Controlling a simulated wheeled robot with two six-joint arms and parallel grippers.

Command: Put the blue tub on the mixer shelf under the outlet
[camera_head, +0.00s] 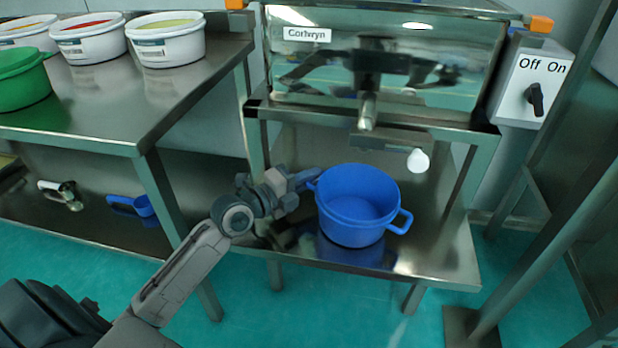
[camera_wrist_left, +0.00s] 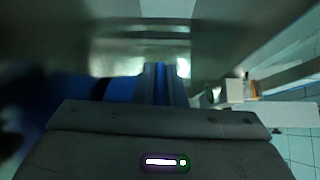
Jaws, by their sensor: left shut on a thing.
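The blue tub (camera_head: 362,232) is upright and empty at the mixer shelf (camera_head: 440,250), its reflection showing in the steel below it. I cannot tell whether its base touches the shelf. My left gripper (camera_head: 312,180) is shut on the tub's left handle. In the left wrist view the gripper (camera_wrist_left: 160,85) has a blue strip between its fingers, and part of the tub (camera_wrist_left: 100,88) shows at left. The outlet (camera_head: 367,112) of the mixer (camera_head: 450,75) is above the tub, towards the back. My right gripper is not in view.
A white knob (camera_head: 418,160) hangs under the mixer's front edge. A switch box (camera_head: 530,85) is at right. A steel table (camera_head: 150,110) at left holds white tubs (camera_head: 165,45) and a green tub (camera_head: 22,85). A blue scoop (camera_head: 140,206) lies on its lower shelf.

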